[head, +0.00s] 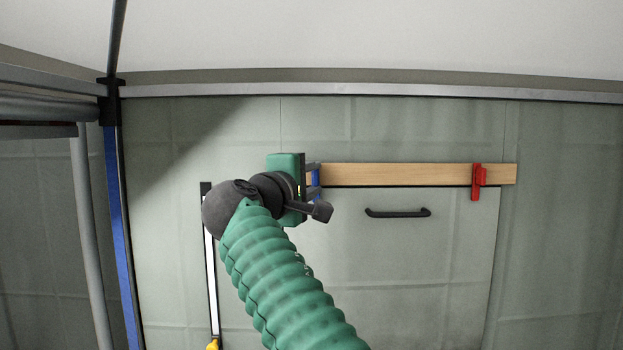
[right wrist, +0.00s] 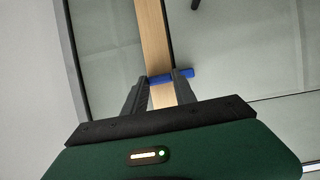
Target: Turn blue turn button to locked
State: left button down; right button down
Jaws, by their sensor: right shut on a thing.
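The blue turn button (head: 316,178) sits at the left end of a wooden rail (head: 400,174) above a grey-green flap panel (head: 440,240). It stands upright across the rail in the head view, partly hidden by my right gripper (head: 313,181). In the right wrist view the blue turn button (right wrist: 188,72) lies across the wooden rail (right wrist: 153,40) between the fingertips of my right gripper (right wrist: 160,78). The right gripper is shut on it. One blue end sticks out past a finger. My left gripper is not in view.
A red turn button (head: 477,181) stands upright near the rail's right end, its lower part over the panel. A black handle (head: 398,213) is on the panel. A pale vertical strip (head: 211,270) with a yellow piece (head: 213,344) hangs left of my arm. A blue post (head: 122,240) stands further left.

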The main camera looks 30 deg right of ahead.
jog(key=shift+w+f, duration=0.1)
jog(key=shift+f, duration=0.05)
jog(key=c, duration=1.3)
grip_release()
jog(key=shift+o, duration=1.1)
jog(key=shift+w, duration=0.1)
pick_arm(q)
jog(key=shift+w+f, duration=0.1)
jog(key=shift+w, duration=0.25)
pick_arm(e)
jog(key=shift+o, duration=0.4)
jog(key=shift+w, duration=0.25)
jog(key=shift+s, duration=0.1)
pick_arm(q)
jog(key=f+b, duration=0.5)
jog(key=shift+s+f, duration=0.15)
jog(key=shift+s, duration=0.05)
pick_arm(e)
jog(key=v, duration=1.6)
jog(key=shift+a, duration=0.4)
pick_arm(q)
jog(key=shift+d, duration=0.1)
pick_arm(e)
jog(key=shift+d+f, duration=0.1)
jog(key=shift+d, duration=0.1)
